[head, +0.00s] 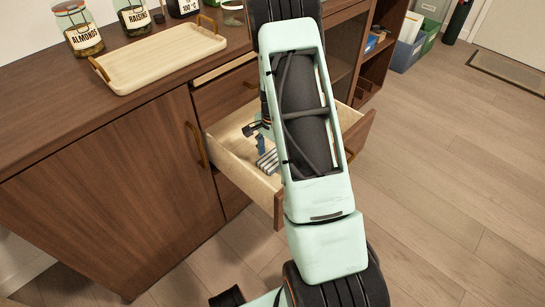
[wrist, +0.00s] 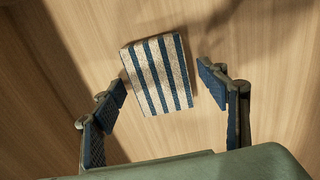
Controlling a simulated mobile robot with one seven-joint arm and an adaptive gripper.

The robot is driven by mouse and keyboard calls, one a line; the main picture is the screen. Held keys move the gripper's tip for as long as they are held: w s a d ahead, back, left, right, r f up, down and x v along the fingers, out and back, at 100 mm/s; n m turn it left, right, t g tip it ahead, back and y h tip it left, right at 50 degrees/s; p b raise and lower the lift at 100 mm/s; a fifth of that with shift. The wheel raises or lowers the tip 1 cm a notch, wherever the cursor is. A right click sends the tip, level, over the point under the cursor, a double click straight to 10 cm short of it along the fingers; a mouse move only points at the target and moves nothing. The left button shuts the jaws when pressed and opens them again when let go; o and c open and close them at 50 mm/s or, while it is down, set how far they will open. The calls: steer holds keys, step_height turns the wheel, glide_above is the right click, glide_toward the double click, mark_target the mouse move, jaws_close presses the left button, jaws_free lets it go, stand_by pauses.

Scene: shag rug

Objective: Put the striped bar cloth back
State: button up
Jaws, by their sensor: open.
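The striped bar cloth (wrist: 158,75), folded into a small block with dark blue and beige stripes, lies on light wood in the wrist view. In the head view the cloth (head: 268,161) is inside the open drawer (head: 228,137), on its floor, partly hidden by my arm. My gripper (wrist: 161,82) is open and empty above it, one finger to each side of the cloth. Both fingers appear clear of it. In the head view the gripper is mostly hidden behind my arm, with a blue finger pad showing near the cloth.
The wooden cabinet top holds a light tray (head: 160,57) with handles and several labelled jars, such as the almonds jar (head: 78,27). The floor (head: 455,170) at right is clear.

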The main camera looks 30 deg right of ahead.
step_height(320, 180, up, 12)
steer(key=p, duration=0.3)
steer(key=shift+r+p, duration=0.15)
steer(key=shift+p, duration=0.2)
